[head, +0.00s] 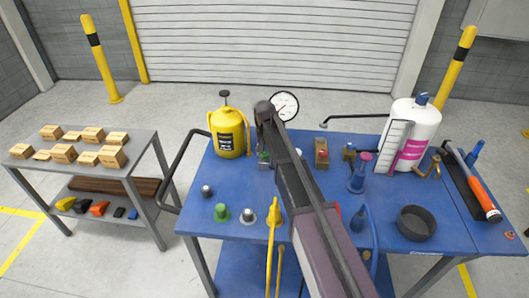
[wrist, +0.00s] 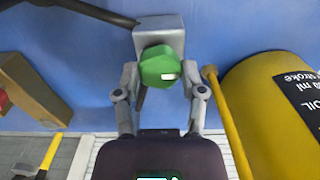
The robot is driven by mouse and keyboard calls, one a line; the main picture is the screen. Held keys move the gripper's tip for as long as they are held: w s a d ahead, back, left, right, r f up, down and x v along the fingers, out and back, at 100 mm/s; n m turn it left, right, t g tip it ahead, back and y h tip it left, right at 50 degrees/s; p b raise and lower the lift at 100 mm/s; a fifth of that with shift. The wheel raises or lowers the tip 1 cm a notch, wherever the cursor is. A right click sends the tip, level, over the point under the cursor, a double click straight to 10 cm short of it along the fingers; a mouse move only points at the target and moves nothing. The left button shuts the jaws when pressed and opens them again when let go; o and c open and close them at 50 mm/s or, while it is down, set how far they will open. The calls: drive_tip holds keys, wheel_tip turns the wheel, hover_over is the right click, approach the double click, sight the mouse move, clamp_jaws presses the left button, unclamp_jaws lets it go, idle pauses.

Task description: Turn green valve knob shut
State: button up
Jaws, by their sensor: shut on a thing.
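The green valve knob (wrist: 158,65) shows in the wrist view, in front of a grey block (wrist: 160,28) above the blue bench top. My gripper (wrist: 159,78) is shut on the knob, with one finger on each side of it. In the head view a small bit of green (head: 263,157) shows beside my arm, which hides most of the gripper and the valve. The knob's turn angle cannot be told.
A yellow sprayer can (head: 229,135) stands close to the left of my arm, with its hose near the gripper. A gauge (head: 285,106), a brass-coloured block (head: 321,152) and a white bottle (head: 413,135) are to the right. A grey cart (head: 140,150) with boxes is at the left.

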drive_tip(key=shift+s, duration=0.1)
drive_tip(key=o, duration=1.1)
drive_tip(key=shift+o, duration=0.2)
drive_tip(key=shift+n, duration=0.4)
